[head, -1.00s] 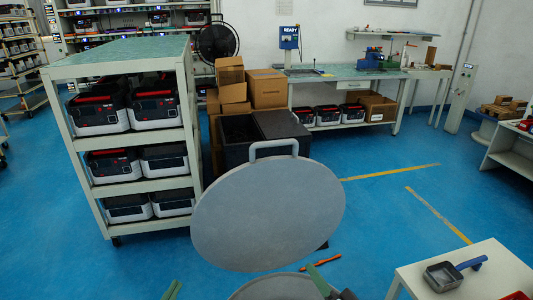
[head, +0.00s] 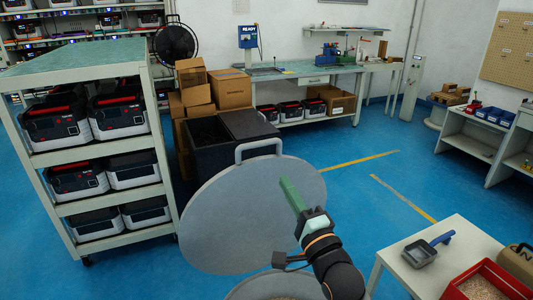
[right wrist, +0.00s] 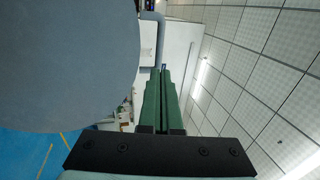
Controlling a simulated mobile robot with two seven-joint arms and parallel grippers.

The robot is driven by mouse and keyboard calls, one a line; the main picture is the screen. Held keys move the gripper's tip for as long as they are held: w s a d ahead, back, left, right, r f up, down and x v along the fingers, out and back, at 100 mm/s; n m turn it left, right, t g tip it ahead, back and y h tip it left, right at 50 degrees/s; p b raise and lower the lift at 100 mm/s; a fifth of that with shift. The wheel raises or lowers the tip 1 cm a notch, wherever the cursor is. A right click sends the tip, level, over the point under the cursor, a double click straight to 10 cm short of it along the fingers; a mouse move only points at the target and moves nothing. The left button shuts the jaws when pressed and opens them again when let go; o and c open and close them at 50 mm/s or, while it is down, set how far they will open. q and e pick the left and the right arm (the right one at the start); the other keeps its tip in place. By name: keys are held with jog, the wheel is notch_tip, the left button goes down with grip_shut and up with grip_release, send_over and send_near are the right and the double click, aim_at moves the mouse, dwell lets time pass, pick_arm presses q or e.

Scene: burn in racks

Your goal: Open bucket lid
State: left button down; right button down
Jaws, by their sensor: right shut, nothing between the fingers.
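The grey round bucket lid (head: 235,215) stands steeply raised behind the bucket, with its bar handle (head: 258,147) at the top. The open bucket (head: 262,287) shows at the bottom edge with pale grainy contents. My right gripper (head: 286,184) has its green fingers shut and empty, in front of the lid's right part; I cannot tell whether it touches. In the right wrist view the shut fingers (right wrist: 164,72) point ahead, with the lid's grey face (right wrist: 65,65) on the left and a grey bar, apparently the handle, beyond the tips. My left gripper is out of view.
A shelf rack (head: 95,60) with power units stands left. Dark bins (head: 212,160) and cardboard boxes stand behind the lid. A white table (head: 458,240) at the lower right holds a scoop (head: 420,253) and a red bin (head: 485,280). Blue floor is clear right of the lid.

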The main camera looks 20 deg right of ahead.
jog(key=x, duration=1.1)
jog(key=shift+p, duration=0.45)
jog(key=shift+f, duration=0.1)
jog(key=w+g+p, duration=0.2)
jog(key=w+p, duration=0.1)
jog(key=w, duration=0.9)
jog(key=shift+w+a+g+p, duration=0.25)
jog(key=shift+a+g+p, duration=0.05)
jog(key=shift+g+p, duration=0.1)
